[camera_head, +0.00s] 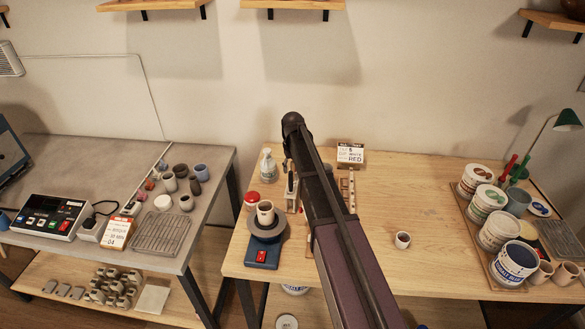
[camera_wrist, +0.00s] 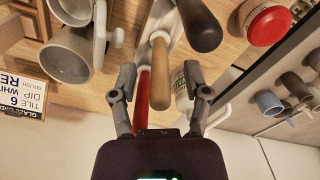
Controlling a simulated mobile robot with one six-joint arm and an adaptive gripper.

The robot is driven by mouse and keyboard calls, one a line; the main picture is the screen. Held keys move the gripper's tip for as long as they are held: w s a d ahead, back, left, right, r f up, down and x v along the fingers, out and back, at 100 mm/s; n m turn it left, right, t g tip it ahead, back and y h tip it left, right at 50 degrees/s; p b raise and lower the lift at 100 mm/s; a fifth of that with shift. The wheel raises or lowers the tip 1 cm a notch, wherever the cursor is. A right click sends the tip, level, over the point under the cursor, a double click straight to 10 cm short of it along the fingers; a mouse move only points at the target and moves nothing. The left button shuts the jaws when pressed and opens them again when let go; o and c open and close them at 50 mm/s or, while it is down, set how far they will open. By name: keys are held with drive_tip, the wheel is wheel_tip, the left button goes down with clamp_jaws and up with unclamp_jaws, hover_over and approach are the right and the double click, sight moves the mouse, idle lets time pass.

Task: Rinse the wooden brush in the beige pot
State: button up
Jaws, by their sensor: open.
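In the wrist view my gripper (camera_wrist: 158,72) is open, its fingers either side of a light wooden handle (camera_wrist: 159,62) with a rounded end, which looks like the wooden brush. No finger clearly touches it, and its brush end is not visible. In the head view my arm hides the gripper and most of the tools beneath it. A beige cup-shaped pot (camera_head: 265,211) stands upright on a turntable left of my arm. I cannot tell which is the task's beige pot.
A red handle (camera_wrist: 142,98) and a black handle (camera_wrist: 200,24) flank the wooden one. Glaze buckets (camera_head: 497,231) fill the right side. The table's middle right is mostly clear.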

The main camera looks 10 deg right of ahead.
wheel_tip(320, 180, up, 13)
drive_tip(key=p, duration=1.3)
drive_tip(key=shift+r, duration=0.15)
idle(0.6)
drive_tip(key=s+f+b, duration=0.5)
drive_tip(key=s, duration=0.4)
drive_tip(key=s+f+m+b, duration=0.1)
drive_tip(key=s+f+b, duration=0.4)
drive_tip(key=s, duration=0.5)
drive_tip(key=s+f+b, duration=0.6)
drive_tip(key=s, duration=0.4)
drive_tip(key=shift+m, duration=0.3)
